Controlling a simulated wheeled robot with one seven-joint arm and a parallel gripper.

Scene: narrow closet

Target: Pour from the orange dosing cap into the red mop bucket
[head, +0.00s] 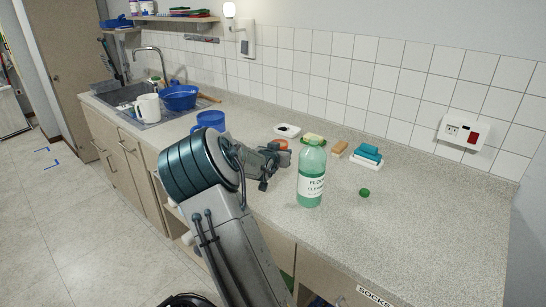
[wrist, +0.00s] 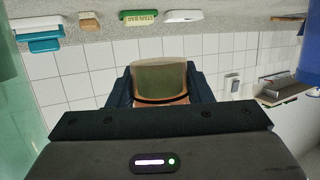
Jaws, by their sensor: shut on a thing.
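My gripper (head: 279,156) is over the counter, left of the green floor cleaner bottle (head: 312,178). It is shut on the orange dosing cap (head: 282,143), of which only a small part shows in the head view behind the gripper. In the wrist view the cap (wrist: 160,80) sits between the two dark fingers, its wall looking see-through and brownish. The red mop bucket is not in view.
A blue cup (head: 210,120) stands left of my gripper, with a white jug (head: 147,107) and blue bowl (head: 180,98) by the sink. The counter's right is clear.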

